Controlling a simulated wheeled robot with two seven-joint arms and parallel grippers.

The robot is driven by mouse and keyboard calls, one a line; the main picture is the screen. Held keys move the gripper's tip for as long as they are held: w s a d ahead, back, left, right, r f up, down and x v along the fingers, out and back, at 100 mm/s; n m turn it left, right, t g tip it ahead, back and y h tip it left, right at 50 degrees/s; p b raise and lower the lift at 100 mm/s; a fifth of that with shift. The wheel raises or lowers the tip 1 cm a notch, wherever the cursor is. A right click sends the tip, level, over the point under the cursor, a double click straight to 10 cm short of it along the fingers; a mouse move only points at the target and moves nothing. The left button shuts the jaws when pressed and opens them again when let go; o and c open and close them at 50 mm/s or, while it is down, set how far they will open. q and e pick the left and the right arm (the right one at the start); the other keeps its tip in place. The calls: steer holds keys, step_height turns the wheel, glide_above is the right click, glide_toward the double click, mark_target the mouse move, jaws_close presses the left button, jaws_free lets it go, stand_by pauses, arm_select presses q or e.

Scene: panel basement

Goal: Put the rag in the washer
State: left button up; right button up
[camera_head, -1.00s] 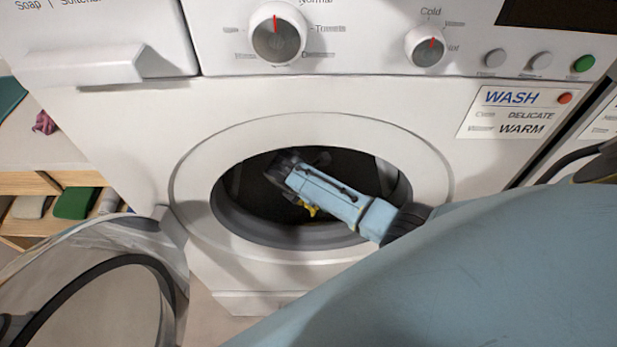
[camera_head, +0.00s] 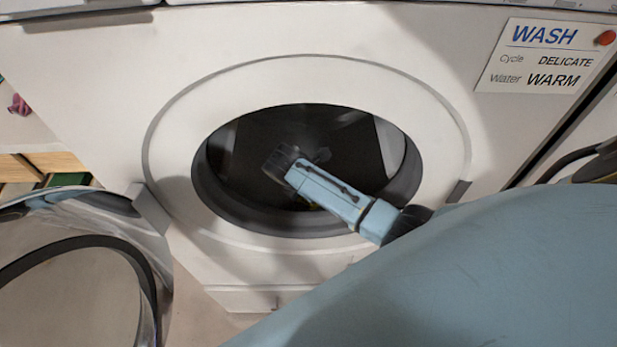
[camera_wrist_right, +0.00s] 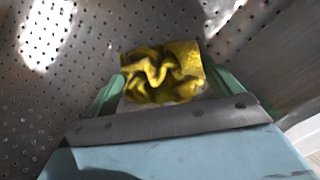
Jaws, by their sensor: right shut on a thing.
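The yellow rag (camera_wrist_right: 165,75) is crumpled between the fingers of my right gripper (camera_wrist_right: 160,92) in the right wrist view, with the perforated metal drum wall behind it. In the head view my right gripper (camera_head: 300,160) reaches through the round opening of the white washer (camera_head: 190,110). There the rag is almost wholly hidden behind the gripper. The washer's round door (camera_head: 75,270) stands open at the lower left. My left gripper does not show.
A sign (camera_head: 545,55) on the washer reads WASH, DELICATE, WARM. Shelves with a green item (camera_head: 68,180) stand at the left. Another machine (camera_head: 590,140) stands close at the right.

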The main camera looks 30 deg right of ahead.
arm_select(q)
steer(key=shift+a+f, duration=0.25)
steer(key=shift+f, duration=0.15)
arm_select(e)
steer(key=shift+a+f, duration=0.1)
steer(key=shift+f, duration=0.25)
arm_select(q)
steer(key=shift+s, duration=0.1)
arm_select(e)
steer(key=o, duration=0.8)
steer(key=shift+f, duration=0.15)
steer(key=shift+c, duration=0.2)
arm_select(q)
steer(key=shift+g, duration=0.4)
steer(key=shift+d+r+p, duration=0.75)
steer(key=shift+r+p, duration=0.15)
steer(key=shift+p, duration=0.25)
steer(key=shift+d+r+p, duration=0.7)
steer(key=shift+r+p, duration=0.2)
steer(key=shift+p, duration=0.25)
arm_select(e)
steer(key=v, duration=1.3)
steer(key=shift+a, duration=0.15)
